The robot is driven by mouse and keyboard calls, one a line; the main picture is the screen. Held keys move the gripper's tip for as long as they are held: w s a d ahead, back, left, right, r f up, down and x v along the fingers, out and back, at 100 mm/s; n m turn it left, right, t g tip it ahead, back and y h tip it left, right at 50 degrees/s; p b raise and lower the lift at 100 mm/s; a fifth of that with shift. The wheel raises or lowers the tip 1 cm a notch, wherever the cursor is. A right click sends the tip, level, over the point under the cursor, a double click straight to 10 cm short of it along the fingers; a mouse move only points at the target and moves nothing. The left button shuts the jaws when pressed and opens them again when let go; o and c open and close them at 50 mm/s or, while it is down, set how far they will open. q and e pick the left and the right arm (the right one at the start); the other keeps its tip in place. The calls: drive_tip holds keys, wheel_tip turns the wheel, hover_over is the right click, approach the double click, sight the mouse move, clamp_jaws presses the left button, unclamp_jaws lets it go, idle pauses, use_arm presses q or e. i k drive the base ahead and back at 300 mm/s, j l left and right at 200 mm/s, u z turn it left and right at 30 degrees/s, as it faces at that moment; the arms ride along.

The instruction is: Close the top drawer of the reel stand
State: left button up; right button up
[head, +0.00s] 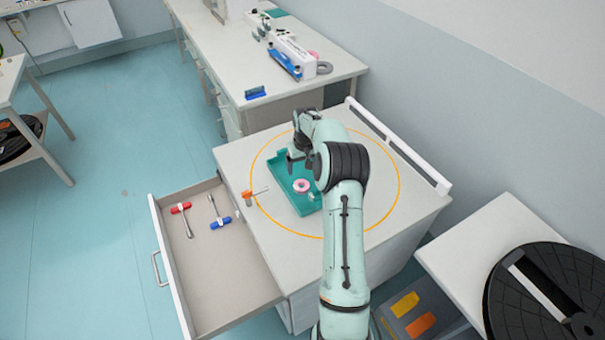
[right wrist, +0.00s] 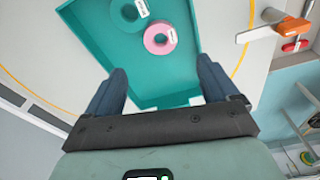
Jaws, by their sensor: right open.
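The reel stand (head: 236,155) is a pale cabinet with an orange ring marked on its top. Its top drawer (head: 218,280) stands pulled out far to the left, with a handle (head: 157,268) on its front. A red-handled tool (head: 187,220) and a blue-handled tool (head: 219,211) lie inside it. My right gripper (head: 298,160) is above the teal tray on the stand top, away from the drawer. In the right wrist view its two fingers (right wrist: 160,78) are apart, with nothing held between them. My left gripper is in neither view.
The teal tray (head: 304,208) holds a pink roll (right wrist: 160,38) and a teal roll (right wrist: 128,14). An orange-handled tool (head: 252,193) lies near the stand's left edge. A workbench (head: 250,60) stands behind, and a black reel (head: 545,290) sits at right. Floor left of the drawer is clear.

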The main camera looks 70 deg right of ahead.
sight(221, 279)
drive_tip(key=k+j, duration=0.1)
drive_tip(key=j, duration=0.4)
drive_tip(key=k+j, duration=0.1)
drive_tip(key=j, duration=0.35)
drive_tip(key=k+j, duration=0.1)
drive_tip(key=j, duration=0.4)
